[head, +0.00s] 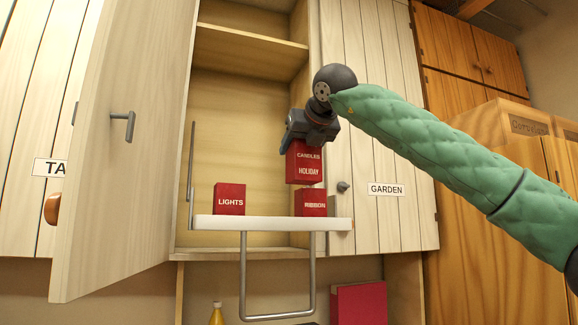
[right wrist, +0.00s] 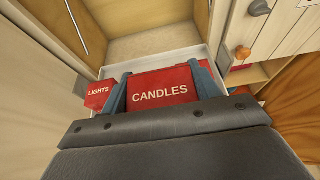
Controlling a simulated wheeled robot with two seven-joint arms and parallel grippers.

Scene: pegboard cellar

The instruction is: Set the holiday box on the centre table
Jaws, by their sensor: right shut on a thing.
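My right gripper (head: 303,143) is shut on a red box labelled CANDLES (head: 308,155). In the right wrist view the candles box (right wrist: 160,92) sits between the two fingers. The red holiday box (head: 308,172) shows directly below the candles box in the head view, against its underside. The red ribbon box (head: 313,204) is just below the holiday box, on a white pull-down shelf (head: 270,223). I cannot tell whether the holiday box touches the ribbon box. The holiday box is hidden in the wrist view. My left gripper and the centre table are not in view.
A red lights box (head: 229,199) stands on the shelf's left part, with bare shelf between it and the ribbon box. The open cabinet door (head: 125,150) is at left, the closed GARDEN door (head: 385,140) at right. A metal handle (head: 278,317) hangs below the shelf.

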